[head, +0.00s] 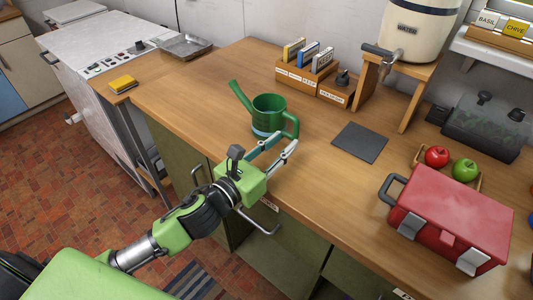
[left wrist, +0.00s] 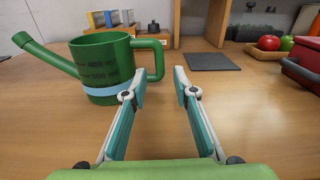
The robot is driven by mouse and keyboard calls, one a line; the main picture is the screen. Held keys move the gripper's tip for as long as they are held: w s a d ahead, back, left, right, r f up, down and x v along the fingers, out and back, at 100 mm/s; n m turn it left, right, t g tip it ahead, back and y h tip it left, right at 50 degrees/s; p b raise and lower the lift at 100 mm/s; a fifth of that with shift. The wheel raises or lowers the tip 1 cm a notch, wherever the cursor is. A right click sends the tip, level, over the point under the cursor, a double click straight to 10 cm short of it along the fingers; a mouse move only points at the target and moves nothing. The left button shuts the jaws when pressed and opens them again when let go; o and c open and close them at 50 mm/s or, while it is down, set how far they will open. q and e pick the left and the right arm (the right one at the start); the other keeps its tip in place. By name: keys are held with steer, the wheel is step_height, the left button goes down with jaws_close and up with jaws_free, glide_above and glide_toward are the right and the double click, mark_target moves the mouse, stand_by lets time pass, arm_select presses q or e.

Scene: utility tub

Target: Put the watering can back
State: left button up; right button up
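A green watering can (head: 268,113) with a light blue band stands upright on the wooden counter (head: 228,73). Its spout points left and its handle is on the right. It also shows in the left wrist view (left wrist: 103,62), at the left. My left gripper (head: 286,145) is open and empty, just in front of the can's handle; in the left wrist view its fingers (left wrist: 182,85) are apart, with the handle left of and beyond them. A dark grey square mat (head: 360,142) lies bare on the counter, right of the can. My right gripper is not in view.
A red toolbox (head: 452,222) stands at the right front of the counter. Behind it are a red apple (head: 437,157) and a green apple (head: 465,169). A wooden card holder (head: 303,78) and a water dispenser (head: 420,30) on a stand are at the back.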

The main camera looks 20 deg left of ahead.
arm_select(q)
steer(key=v, duration=0.4)
steer(key=shift+s+a+b, duration=0.1)
steer(key=shift+a+b, duration=0.1)
steer(key=shift+b, duration=0.15)
steer(key=shift+s+a+r, duration=0.1)
steer(key=shift+s+r, duration=0.05)
steer(key=shift+s, duration=0.25)
steer(key=shift+s+a+r, duration=0.1)
steer(key=shift+s+a, duration=0.05)
steer(key=shift+s, duration=0.2)
